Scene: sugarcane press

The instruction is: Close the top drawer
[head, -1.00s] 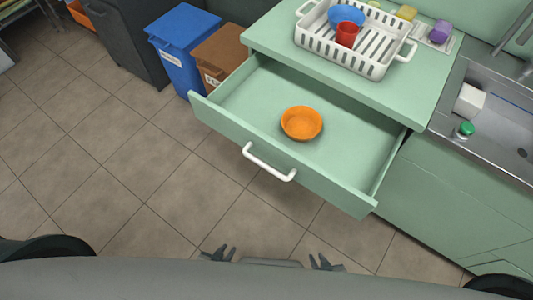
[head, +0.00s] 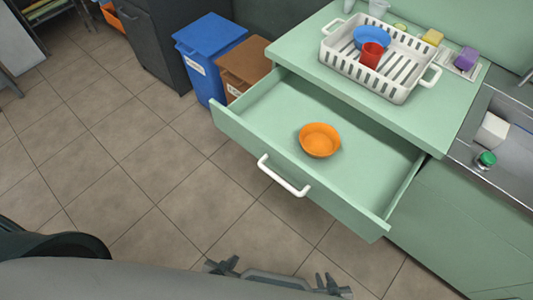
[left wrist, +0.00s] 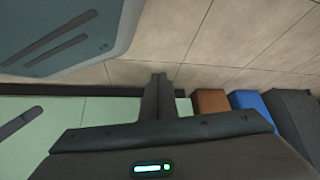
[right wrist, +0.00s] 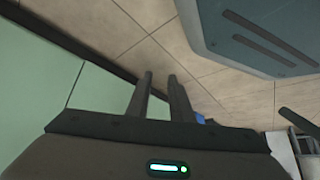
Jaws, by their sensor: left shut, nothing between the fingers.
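The top drawer (head: 300,174) is pulled well out of the green cabinet in the head view. Its white bar handle (head: 283,176) is on the front panel, with an orange bowl (head: 319,140) inside on the drawer floor. My left gripper (left wrist: 159,76) is shut and empty in the left wrist view. My right gripper (right wrist: 160,76) has its fingers slightly apart with nothing between them in the right wrist view. Neither gripper touches the drawer or its handle.
A white dish rack (head: 380,62) with a blue bowl and a red cup stands on the counter above the drawer. A sink (head: 510,150) is at the right. Blue (head: 210,50) and brown (head: 245,65) bins stand left of the drawer. Tiled floor in front is clear.

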